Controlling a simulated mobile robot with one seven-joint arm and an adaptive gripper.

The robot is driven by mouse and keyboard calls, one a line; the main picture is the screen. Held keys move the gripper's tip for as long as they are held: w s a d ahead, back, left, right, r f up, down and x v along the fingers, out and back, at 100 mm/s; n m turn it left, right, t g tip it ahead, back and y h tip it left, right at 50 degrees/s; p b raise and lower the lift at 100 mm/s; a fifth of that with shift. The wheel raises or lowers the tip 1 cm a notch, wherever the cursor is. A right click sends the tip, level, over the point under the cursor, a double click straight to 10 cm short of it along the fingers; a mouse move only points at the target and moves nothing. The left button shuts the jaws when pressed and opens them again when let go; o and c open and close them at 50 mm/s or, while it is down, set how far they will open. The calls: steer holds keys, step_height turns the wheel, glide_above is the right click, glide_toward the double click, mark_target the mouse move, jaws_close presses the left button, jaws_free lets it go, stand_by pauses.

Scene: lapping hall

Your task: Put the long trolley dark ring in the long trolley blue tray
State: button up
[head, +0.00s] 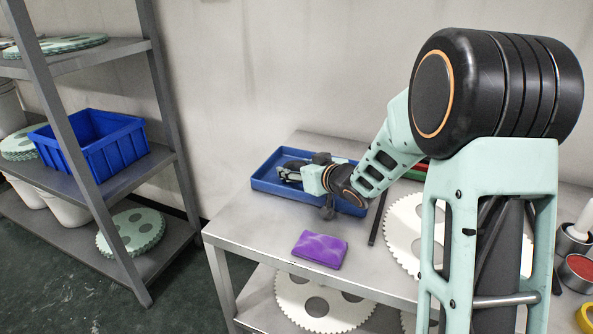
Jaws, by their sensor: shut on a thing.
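The blue tray (272,189) lies on the top of the long trolley, toward its back left. My gripper (285,175) is inside the tray's outline at its left half, seen from the side and small. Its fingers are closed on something. A dark shape at the fingers looks like the dark ring, but it is mostly hidden by the gripper and cannot be made out clearly. I cannot tell whether it touches the tray floor. My arm covers the right part of the tray.
A purple block (319,250) lies in front of the tray on the trolley top (250,225). A dark bar (378,218) and a large white gear (402,235) lie to the right. A shelf rack with a blue crate (110,158) stands at left. Cans stand at far right.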

steer(key=shift+f, duration=0.15)
steer(key=o, duration=1.3)
steer(key=shift+c, duration=0.2)
steer(key=shift+s+d+r, duration=0.15)
steer(key=shift+s+r, duration=0.05)
steer(key=shift+r, duration=0.15)
steer(key=p+v, duration=0.3)
steer(key=v, duration=0.8)
steer(key=shift+s+d+r, duration=0.1)
steer(key=shift+s, duration=0.1)
